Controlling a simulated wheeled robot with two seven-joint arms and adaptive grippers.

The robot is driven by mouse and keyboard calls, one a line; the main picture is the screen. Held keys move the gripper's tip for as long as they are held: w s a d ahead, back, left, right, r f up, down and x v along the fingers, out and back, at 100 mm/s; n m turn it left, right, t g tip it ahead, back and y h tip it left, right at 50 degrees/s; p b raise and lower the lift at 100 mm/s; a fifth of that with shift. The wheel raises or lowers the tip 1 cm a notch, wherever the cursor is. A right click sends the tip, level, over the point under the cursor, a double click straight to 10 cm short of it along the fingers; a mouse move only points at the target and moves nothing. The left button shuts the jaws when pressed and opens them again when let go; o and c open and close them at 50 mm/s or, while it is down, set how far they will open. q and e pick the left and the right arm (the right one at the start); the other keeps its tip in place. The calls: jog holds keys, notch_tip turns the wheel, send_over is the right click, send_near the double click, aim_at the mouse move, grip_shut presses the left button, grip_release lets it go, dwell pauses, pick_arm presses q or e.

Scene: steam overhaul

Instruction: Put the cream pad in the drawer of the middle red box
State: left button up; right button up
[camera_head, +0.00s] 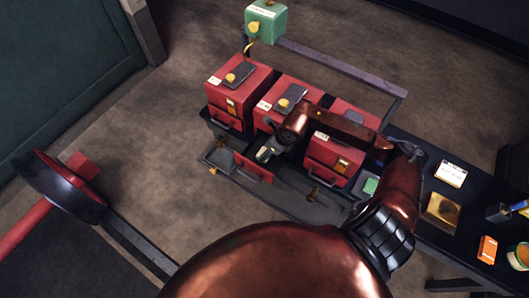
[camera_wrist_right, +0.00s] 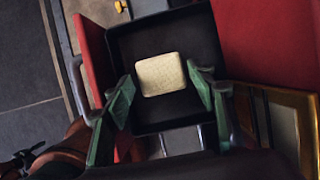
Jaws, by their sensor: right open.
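The cream pad (camera_wrist_right: 160,74) lies flat within the black tray of an open drawer (camera_wrist_right: 135,40) in the right wrist view. In the head view this pulled-out drawer (camera_head: 253,168) belongs to the middle red box (camera_head: 290,90). My right gripper (camera_wrist_right: 161,84) is open over the drawer, with one green finger on each side of the pad and gaps between. In the head view my right gripper (camera_head: 268,153) is at the drawer, and the pad is not clearly visible there. My left gripper is not in view.
Red boxes stand on either side, the left one (camera_head: 238,85) and the right one (camera_head: 335,155), partly behind my right arm. A green box (camera_head: 266,22) stands behind. The dark bench (camera_head: 470,215) at right holds a gold tray (camera_head: 442,212) and an orange box (camera_head: 487,249).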

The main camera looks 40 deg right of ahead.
jog(key=p+v, duration=0.1)
jog(key=v, duration=0.7)
jog(key=shift+s+r, duration=0.2)
jog(key=shift+r, duration=0.15)
jog(key=shift+d, duration=0.1)
dwell(0.6)
